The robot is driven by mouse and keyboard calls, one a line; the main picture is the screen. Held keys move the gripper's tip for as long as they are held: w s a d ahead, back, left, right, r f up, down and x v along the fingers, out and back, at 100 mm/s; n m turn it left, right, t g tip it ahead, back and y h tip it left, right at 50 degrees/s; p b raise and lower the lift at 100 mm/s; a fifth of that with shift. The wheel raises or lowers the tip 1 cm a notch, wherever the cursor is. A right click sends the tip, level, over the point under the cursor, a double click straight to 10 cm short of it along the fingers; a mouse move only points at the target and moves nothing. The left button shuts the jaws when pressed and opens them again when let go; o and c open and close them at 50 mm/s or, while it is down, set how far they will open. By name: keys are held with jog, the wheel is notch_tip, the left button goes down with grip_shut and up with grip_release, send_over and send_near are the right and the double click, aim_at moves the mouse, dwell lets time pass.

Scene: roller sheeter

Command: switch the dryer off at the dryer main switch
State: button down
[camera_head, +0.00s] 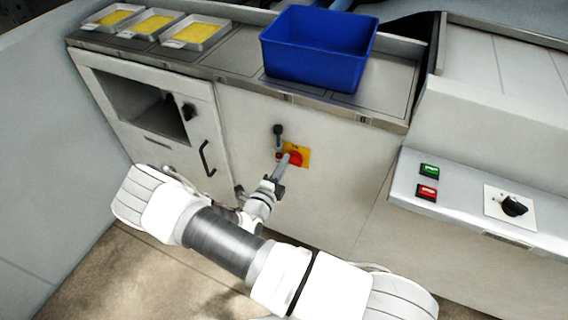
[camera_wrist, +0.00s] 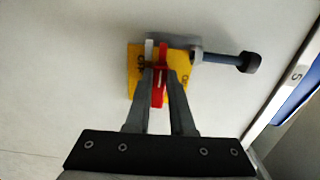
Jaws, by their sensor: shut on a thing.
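The main switch is a red rotary handle (camera_head: 295,158) on a yellow plate (camera_head: 304,150), set in the light front panel below the blue bin. In the wrist view the red handle (camera_wrist: 163,52) stands in the middle of the yellow plate (camera_wrist: 134,62), lying roughly along the picture's vertical. My gripper (camera_head: 287,162) reaches the switch from the lower left. In the wrist view its two fingers (camera_wrist: 162,73) are shut on the red handle, one on each side. The fingers hide part of the plate and most of its markings.
A lever with a black knob (camera_head: 278,129) sticks out right beside the switch; it also shows in the wrist view (camera_wrist: 249,62). A blue bin (camera_head: 312,68) stands on the counter above. Green (camera_head: 429,170) and red (camera_head: 427,192) buttons and a black rotary knob (camera_head: 514,206) are at right.

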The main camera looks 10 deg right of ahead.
jog(key=c, duration=0.8)
grip_release()
jog(key=p+v, duration=0.1)
jog(key=v, duration=1.6)
jog(key=shift+s+a, duration=0.1)
jog(key=shift+s, duration=0.1)
jog(key=shift+r, duration=0.1)
